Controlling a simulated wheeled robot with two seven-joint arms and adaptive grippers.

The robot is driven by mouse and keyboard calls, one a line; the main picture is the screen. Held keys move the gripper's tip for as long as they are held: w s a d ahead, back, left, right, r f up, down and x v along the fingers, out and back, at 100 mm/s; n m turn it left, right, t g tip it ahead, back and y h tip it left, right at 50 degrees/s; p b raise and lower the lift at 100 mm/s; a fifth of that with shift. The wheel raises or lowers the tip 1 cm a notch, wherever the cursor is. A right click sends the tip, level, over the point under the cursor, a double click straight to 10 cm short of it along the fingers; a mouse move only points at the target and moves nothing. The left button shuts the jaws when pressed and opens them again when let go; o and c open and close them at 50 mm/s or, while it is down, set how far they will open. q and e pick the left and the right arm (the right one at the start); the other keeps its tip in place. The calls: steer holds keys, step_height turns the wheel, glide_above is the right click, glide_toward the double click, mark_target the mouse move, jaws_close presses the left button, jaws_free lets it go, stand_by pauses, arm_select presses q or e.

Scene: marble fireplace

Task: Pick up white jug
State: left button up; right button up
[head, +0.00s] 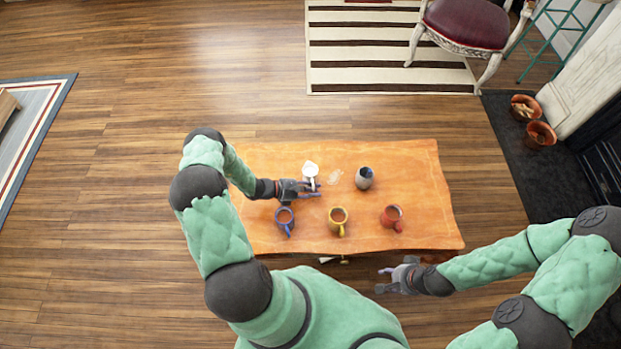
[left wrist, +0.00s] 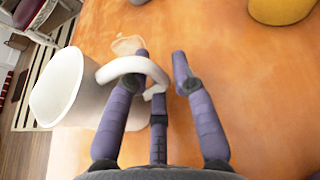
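The white jug (head: 310,168) stands on the orange wooden table near its back edge, left of centre. In the left wrist view the jug (left wrist: 82,98) is at the left, with its curved handle (left wrist: 128,66) reaching towards my fingers. My left gripper (head: 313,188) is at the jug's near side. Its purple fingers are apart in the wrist view (left wrist: 161,58), with the handle's bend between them. The left finger overlaps the handle, and I cannot tell whether they touch. My right gripper (head: 380,279) is open and empty in front of the table.
The table's right end is bare.

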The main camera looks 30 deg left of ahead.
arm_select(q)
jaws_close()
steer(key=shift+r, duration=0.1)
